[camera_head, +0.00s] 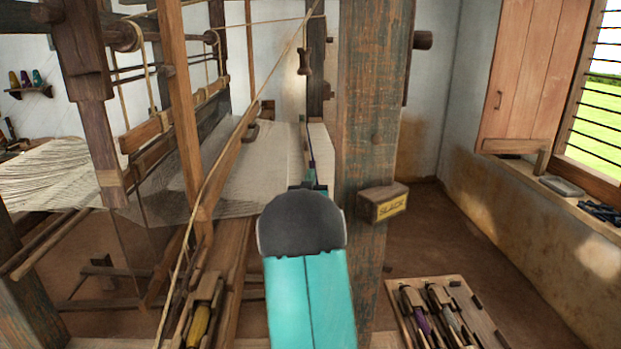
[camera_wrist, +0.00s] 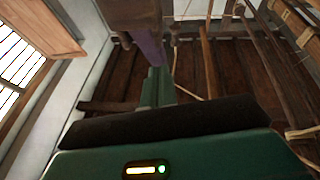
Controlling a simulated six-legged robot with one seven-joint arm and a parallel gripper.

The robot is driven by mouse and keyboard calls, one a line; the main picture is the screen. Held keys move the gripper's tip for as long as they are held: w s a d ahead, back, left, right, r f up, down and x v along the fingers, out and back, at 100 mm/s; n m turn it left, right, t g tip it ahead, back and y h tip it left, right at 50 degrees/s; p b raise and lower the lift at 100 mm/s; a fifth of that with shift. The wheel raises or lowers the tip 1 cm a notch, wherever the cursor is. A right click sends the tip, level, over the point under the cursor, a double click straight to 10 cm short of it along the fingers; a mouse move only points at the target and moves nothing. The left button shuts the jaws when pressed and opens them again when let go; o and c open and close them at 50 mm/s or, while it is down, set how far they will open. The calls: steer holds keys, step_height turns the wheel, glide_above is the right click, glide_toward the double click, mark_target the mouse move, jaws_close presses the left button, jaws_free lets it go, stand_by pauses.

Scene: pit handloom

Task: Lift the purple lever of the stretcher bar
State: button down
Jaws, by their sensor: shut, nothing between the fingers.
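The purple lever (camera_wrist: 149,45) shows in the wrist view as a purple strip running from a brown wooden piece (camera_wrist: 133,14) down to my fingertips. In the head view it is a thin dark purple strip (camera_head: 309,146) just beyond my gripper, by the edge of the pale cloth (camera_head: 270,165). My gripper (camera_wrist: 157,73) is shut with nothing held, its green fingers pointing at the lever's lower end. In the head view my gripper (camera_head: 313,180) is partly hidden by my own arm. I cannot tell whether the fingertips touch the lever. The stretcher bar itself is not clearly visible.
A thick wooden post (camera_head: 372,120) stands close on the right, bearing a box labelled SLACK (camera_head: 382,203). Loom beams and cords crowd the left. A tray of shuttles (camera_head: 470,302) lies low at right; a yellow shuttle (camera_head: 199,326) is front left. Floor by the right wall is clear.

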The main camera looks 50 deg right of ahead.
steer(key=shift+w, duration=0.1)
steer(key=shift+w+d+r+y, duration=0.1)
steer(key=shift+d+y, duration=0.05)
steer(key=shift+y, duration=0.15)
steer(key=shift+w+d+g, duration=0.3)
steer(key=shift+s, duration=0.1)
steer(key=v, duration=1.3)
steer(key=shift+s+a, duration=0.25)
steer(key=shift+a, duration=0.15)
steer(key=shift+r, duration=0.1)
